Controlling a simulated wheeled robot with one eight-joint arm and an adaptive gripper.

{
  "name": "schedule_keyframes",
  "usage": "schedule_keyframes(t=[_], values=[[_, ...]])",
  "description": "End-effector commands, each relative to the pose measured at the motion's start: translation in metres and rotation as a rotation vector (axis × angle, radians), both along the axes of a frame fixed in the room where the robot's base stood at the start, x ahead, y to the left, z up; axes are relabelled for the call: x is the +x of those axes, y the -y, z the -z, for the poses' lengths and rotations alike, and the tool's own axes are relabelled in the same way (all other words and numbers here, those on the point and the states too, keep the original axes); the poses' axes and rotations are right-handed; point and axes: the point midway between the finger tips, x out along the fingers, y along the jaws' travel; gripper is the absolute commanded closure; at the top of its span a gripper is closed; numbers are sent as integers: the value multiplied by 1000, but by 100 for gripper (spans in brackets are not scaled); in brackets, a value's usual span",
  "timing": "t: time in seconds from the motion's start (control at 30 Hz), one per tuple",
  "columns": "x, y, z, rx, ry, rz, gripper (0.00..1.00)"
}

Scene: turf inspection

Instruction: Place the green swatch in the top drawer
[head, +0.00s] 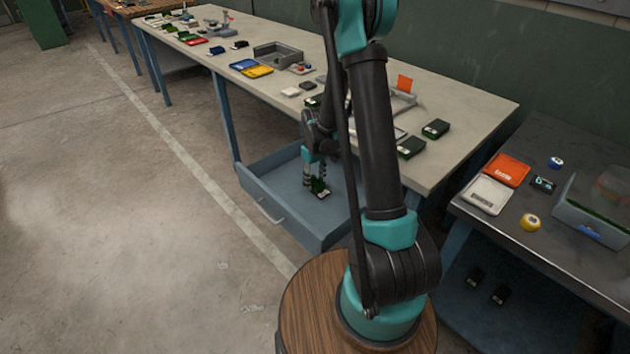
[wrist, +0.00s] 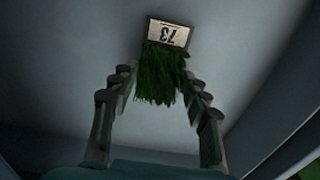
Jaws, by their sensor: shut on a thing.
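The green swatch (head: 320,188) is a tuft of grass with a pale label at one end. In the wrist view the swatch (wrist: 160,80) sits between the fingers, its label reading 73. My gripper (head: 314,179) is shut on it, pointing down inside the outline of the open drawer. The top drawer (head: 262,200) is blue-grey, pulled out from under the long table, with a handle on its front. Its floor looks bare around the swatch. I cannot tell whether the swatch touches the drawer floor. My arm hides part of the drawer's right side.
The long pale table (head: 455,125) above the drawer carries several swatches, cases and trays. A dark side table (head: 530,245) at the right holds an orange-and-white case (head: 498,180), yellow and blue round items and a grey bin (head: 585,222). Open concrete floor lies left.

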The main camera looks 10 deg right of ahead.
Motion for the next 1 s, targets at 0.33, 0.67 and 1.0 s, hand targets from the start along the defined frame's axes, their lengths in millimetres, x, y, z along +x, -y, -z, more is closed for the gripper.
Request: schedule_keyframes(t=[0.33, 0.67, 1.0], values=[[0, 0, 6, 0, 0, 0, 67], [0, 0, 8, 0, 0, 0, 33], [0, 0, 2, 0, 0, 0, 33]])
